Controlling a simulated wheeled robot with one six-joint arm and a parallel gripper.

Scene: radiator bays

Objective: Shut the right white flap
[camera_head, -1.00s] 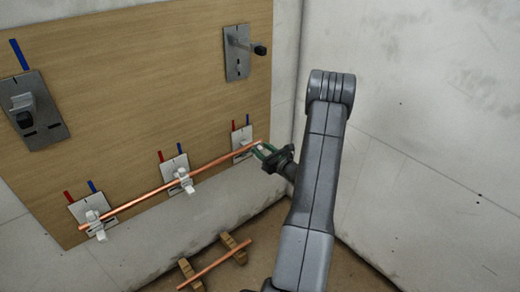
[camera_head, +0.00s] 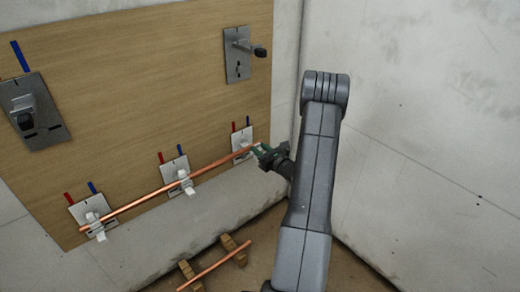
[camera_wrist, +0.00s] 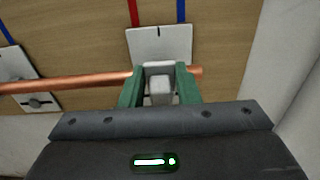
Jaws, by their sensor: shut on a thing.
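The right white flap (camera_wrist: 161,91) is on the right-hand clip, beneath a metal plate (camera_wrist: 160,45) on the wooden board. My gripper (camera_wrist: 160,72) has its green fingers on either side of the flap and is shut on it. In the head view my gripper (camera_head: 262,152) is at the right end of the copper pipe (camera_head: 215,167) and hides the flap there. The pipe runs across the lower board through the right clip. I cannot tell how far the flap is turned.
The middle clip (camera_head: 184,182) and left clip (camera_head: 95,225) also hold the pipe. Another copper pipe (camera_head: 215,267) lies on wooden blocks on the floor. A bracket (camera_head: 240,52) sticks out at upper right, another (camera_head: 30,110) at left. A bare wall stands close at right.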

